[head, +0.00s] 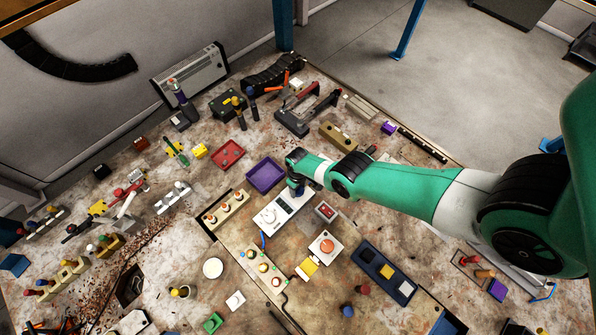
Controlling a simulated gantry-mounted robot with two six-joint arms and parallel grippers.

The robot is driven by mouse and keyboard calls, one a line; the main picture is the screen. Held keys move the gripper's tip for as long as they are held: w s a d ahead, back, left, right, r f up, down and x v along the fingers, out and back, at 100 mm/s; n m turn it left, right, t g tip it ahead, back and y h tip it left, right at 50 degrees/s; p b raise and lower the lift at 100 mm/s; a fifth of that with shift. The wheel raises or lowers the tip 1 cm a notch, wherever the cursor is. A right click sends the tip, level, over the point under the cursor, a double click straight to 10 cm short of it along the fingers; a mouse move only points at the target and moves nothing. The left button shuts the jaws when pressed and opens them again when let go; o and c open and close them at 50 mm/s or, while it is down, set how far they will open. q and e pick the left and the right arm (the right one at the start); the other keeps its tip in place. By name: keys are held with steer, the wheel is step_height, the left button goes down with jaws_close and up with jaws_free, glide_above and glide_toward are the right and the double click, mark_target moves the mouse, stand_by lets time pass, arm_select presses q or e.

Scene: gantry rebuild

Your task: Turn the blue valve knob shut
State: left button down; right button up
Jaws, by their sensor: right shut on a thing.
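My right arm reaches in from the right, and my right gripper (296,181) is over the far end of a pale grey-white panel (283,208) near the middle of the bench. The gripper is shut on a small dark blue part, which looks like the blue valve knob (299,191). The fingers and wrist hide most of the knob, so its turn angle cannot be told. A round white knob (268,215) sits on the near end of the same panel. My left gripper is not in view.
A purple tray (265,174) lies just left of the gripper. A red-button box (325,211) and a larger orange-button box (327,246) stand close on the near side. A wooden block with several knobs (225,208) is to the left. The bench is crowded.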

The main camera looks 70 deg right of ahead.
steer(key=shift+n, duration=0.6)
steer(key=o, duration=1.4)
steer(key=shift+c, duration=0.2)
